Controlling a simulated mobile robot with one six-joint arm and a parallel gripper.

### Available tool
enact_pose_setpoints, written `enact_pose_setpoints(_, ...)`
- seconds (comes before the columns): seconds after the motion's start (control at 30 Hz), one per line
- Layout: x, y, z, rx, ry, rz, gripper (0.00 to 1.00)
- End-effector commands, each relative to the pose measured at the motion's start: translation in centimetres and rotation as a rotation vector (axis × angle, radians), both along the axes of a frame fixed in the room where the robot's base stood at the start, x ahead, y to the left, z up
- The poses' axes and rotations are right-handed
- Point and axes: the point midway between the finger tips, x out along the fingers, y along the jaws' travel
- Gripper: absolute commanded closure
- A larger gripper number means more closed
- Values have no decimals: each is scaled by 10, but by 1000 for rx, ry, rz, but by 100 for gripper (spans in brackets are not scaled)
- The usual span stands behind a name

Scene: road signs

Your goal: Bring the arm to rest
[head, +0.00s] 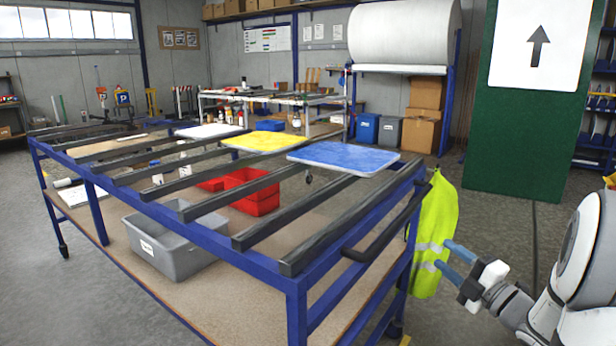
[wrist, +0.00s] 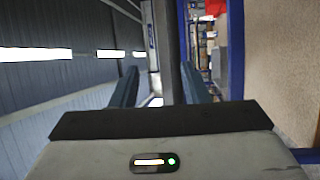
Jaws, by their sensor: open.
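My gripper (head: 450,258) is at the right of the head view, beside the near right corner of the blue-framed rack table (head: 297,300). Its two blue-grey fingers are apart, with nothing between them. They point left toward a yellow-green hi-vis vest (head: 436,225) that hangs at the table's right end. I cannot tell whether a finger touches the vest. In the wrist view the open fingers of my gripper (wrist: 160,88) show with a gap between them.
A blue panel (head: 343,157), a yellow panel (head: 265,141) and a white panel (head: 208,130) lie on the dark bars. A grey bin (head: 175,255) and red bins (head: 250,195) stand on the lower shelf. A green board (head: 515,150) with an arrow sign (head: 538,48) stands behind my arm.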

Motion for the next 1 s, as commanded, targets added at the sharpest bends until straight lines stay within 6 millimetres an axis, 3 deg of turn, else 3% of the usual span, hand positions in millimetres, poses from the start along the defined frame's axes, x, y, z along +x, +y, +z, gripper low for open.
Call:
enact_pose_setpoints(0.37,23,0,32,43,184,-190,59)
enact_pose_setpoints(0.63,27,5,70,179,412,-439,59)
enact_pose_setpoints(0.83,-3,16,95,400,660,-689,59)
enact_pose_setpoints(1.0,-52,38,108,610,883,-881,59)
